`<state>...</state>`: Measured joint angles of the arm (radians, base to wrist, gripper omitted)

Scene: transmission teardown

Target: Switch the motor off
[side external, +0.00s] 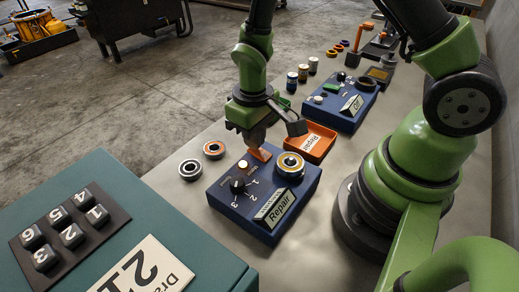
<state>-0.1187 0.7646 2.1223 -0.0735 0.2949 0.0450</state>
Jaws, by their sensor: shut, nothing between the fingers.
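A blue control box (232,208) labelled "Repair" sits on the workbench in the lower middle. On its top are a black rotary knob (237,186) beside the numbers 1, 2 and 3, and a round bearing-like part (290,165) at the right. A small orange piece (260,154) shows at the box's far edge; I cannot tell whether it is a switch. My gripper (256,146) points down just above this piece, shut and empty. Contact cannot be made out. No part is clearly recognisable as the motor or its switch.
A second blue box (338,116) stands farther back, with an orange tray (311,142) in front of it. Two bearing rings (191,169) (214,149) lie left of my gripper. Small cylinders (292,82) stand behind. A teal cabinet with numbered keys (72,235) fills the lower left.

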